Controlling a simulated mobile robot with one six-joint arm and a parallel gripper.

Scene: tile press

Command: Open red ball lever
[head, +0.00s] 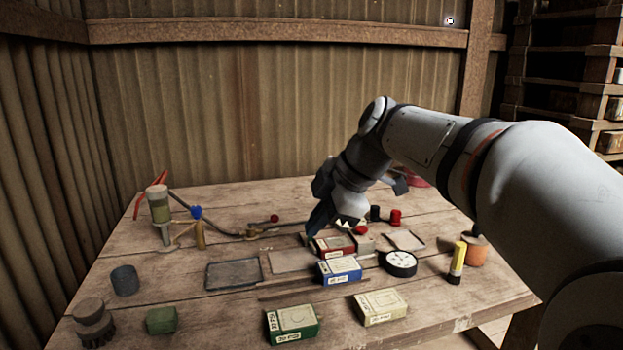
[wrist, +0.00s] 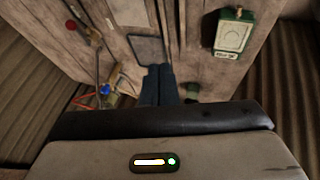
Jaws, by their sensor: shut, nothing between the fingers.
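A small red ball (head: 274,218) tops a thin lever near the back middle of the table, at the right end of a dark pipe (head: 222,228). It also shows at the upper left of the wrist view (wrist: 70,25), with a rod running down from it. My gripper (head: 314,232) is shut and empty, pointing down above the table, right of the red ball and apart from it. In the wrist view its fingers (wrist: 158,70) are together, near a grey tray (wrist: 148,50). A second red ball (head: 361,230) shows behind the boxes, partly hidden; what it belongs to is unclear.
A pump-like fitting (head: 159,205) with a blue knob (head: 196,212) and red handle stands left. Red (head: 334,246), blue (head: 339,270), green (head: 292,322) and cream (head: 380,306) boxes, a round gauge (head: 398,262) and flat trays (head: 233,274) crowd the middle. Corrugated walls stand behind and left.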

